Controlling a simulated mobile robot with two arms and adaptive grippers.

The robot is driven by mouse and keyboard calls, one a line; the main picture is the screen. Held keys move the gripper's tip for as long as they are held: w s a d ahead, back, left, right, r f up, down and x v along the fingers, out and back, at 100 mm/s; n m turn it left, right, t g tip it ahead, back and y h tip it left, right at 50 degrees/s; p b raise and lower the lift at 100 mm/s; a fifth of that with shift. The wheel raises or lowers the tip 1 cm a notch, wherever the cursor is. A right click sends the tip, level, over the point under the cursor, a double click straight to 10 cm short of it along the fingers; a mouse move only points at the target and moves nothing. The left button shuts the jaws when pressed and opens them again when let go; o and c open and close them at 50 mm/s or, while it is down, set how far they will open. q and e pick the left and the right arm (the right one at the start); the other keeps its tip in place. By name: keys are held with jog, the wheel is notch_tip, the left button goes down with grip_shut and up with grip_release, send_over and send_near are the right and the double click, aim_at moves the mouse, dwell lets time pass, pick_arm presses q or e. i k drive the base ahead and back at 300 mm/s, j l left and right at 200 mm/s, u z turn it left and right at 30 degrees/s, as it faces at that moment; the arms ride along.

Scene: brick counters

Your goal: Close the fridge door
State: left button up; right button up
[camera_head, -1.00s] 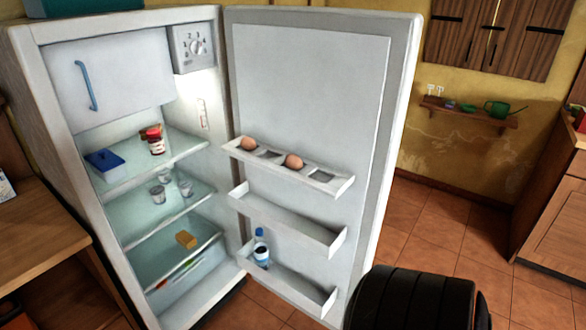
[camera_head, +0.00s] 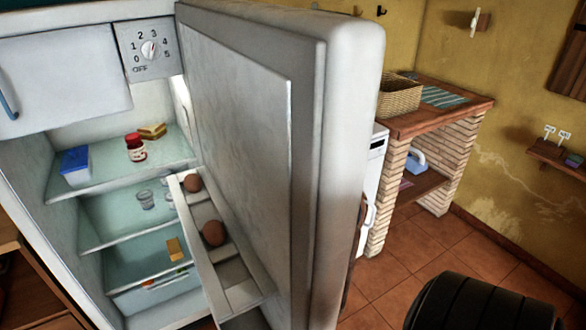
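The white fridge (camera_head: 20,172) stands at the left with its inside showing. Its door (camera_head: 240,120) is open, hinged near the middle of the fridge's right side, and its edge points toward me. The door's egg shelf (camera_head: 240,292) holds two brown eggs (camera_head: 213,233). A dark rounded black part, seemingly of my own arm, shows at the bottom right, apart from the door in the picture. No gripper fingers are in view. The door's outer face and handle are hidden.
Fridge shelves hold a blue box (camera_head: 75,164), a red jar (camera_head: 136,148) and glasses. Right of the door are a white appliance (camera_head: 374,170) and a brick counter (camera_head: 440,150) with a basket (camera_head: 399,96). The tiled floor (camera_head: 400,270) is clear at right.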

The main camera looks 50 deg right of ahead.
aim_at(284, 98)
jog(key=k+l, duration=0.1)
jog(key=l, duration=0.35)
jog(key=k+l, duration=0.1)
jog(key=l, duration=0.35)
jog(key=k+l, duration=0.1)
jog(key=l, duration=0.35)
jog(key=k+l, duration=0.1)
jog(key=l, duration=0.35)
